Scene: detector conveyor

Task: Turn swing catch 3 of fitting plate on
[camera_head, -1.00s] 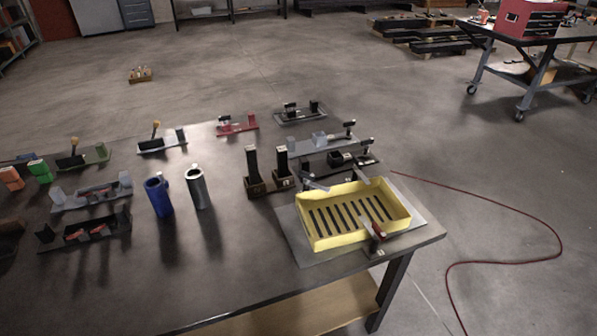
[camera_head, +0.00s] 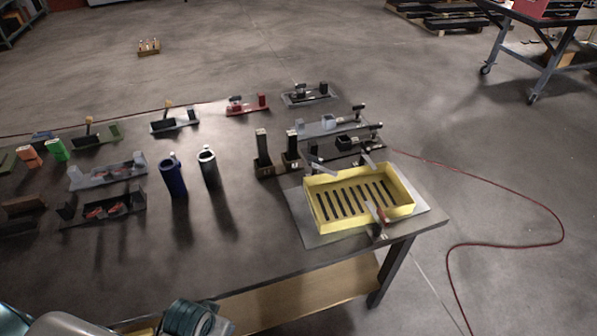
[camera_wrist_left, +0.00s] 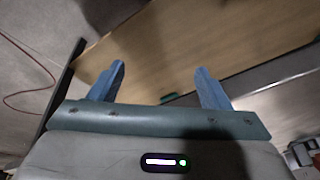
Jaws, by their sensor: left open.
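The fitting plate appears to be the grey plate (camera_head: 312,236) at the right end of the table, under a yellow slotted tray (camera_head: 338,224). I see no numbers, so I cannot tell which is catch 3. My left gripper (camera_wrist_left: 160,84) is open and empty in the left wrist view, away from the catches. My right gripper is not in view.
Two upright black blocks (camera_head: 291,150) stand left of the plate, with other fixtures behind it. A blue cylinder (camera_head: 173,178) and a dark one (camera_head: 209,168) stand mid-table. The front middle tabletop is clear. A wooden lower shelf (camera_head: 300,304) shows below.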

